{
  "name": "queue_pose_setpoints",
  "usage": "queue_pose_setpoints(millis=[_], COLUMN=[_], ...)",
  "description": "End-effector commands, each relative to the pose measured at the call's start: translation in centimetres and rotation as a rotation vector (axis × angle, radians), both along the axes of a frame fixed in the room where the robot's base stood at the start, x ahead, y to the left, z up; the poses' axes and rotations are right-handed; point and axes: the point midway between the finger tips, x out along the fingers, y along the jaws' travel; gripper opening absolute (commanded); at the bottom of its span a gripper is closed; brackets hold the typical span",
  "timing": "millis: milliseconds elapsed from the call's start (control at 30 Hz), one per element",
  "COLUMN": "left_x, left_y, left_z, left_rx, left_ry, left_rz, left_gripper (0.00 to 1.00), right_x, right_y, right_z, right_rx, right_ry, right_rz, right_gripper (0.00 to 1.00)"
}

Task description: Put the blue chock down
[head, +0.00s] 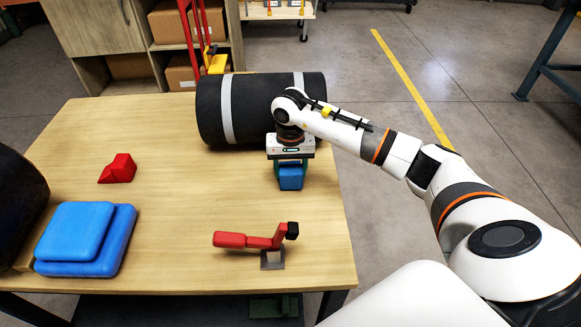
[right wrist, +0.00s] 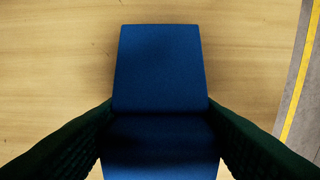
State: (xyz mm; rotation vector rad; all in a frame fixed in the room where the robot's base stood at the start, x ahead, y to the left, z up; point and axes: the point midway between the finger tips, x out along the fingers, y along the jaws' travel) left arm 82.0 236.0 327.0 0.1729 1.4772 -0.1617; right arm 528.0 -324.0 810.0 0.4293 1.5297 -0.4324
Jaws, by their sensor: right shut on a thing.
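The blue chock (head: 291,178) is between the fingers of my right gripper (head: 290,174), over the right side of the wooden table (head: 180,262). In the right wrist view the blue chock (right wrist: 162,70) fills the middle, with the dark green fingers of the right gripper (right wrist: 160,135) against its two sides. The gripper points down and is shut on the chock. I cannot tell whether the chock's underside touches the table. My left gripper is not in view.
A black roll with pale bands (head: 262,100) lies behind the gripper. A red chock (head: 118,168) sits at left, blue pads (head: 85,238) at front left. A red-handled clamp (head: 245,241) stands at front. Bare tabletop lies between them. The table's right edge is close to the gripper.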

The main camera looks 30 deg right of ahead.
Motion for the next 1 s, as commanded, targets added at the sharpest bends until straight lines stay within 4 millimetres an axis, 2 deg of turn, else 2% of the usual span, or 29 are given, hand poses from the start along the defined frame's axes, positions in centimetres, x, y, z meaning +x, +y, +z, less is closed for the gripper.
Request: queue_pose_setpoints(millis=[133,367,400,500,800,900,1000], left_x=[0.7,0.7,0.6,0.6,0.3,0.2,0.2], left_y=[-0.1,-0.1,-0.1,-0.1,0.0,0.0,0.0], left_z=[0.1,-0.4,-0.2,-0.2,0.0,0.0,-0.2], left_rx=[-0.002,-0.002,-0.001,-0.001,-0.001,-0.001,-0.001], left_ry=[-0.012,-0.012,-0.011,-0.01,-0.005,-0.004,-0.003], left_rz=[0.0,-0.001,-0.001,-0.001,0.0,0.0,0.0], left_gripper=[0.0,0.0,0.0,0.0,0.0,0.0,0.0], right_x=[0.1,0.1,0.1,0.0,0.0,0.1,0.2], right_y=[0.0,0.0,0.0,0.0,0.0,0.0,-0.1], right_z=[-0.1,-0.6,-0.5,-0.5,-0.3,0.4,2.0], right_rx=[0.001,0.0,0.0,0.0,0.0,0.0,-0.001], right_ry=[-0.004,-0.004,-0.002,-0.002,-0.001,-0.004,-0.007], right_rz=[0.0,0.0,0.0,0.0,0.0,0.0,-0.001], right_gripper=[0.24,0.24,0.61,0.76,0.76,0.76,0.76])
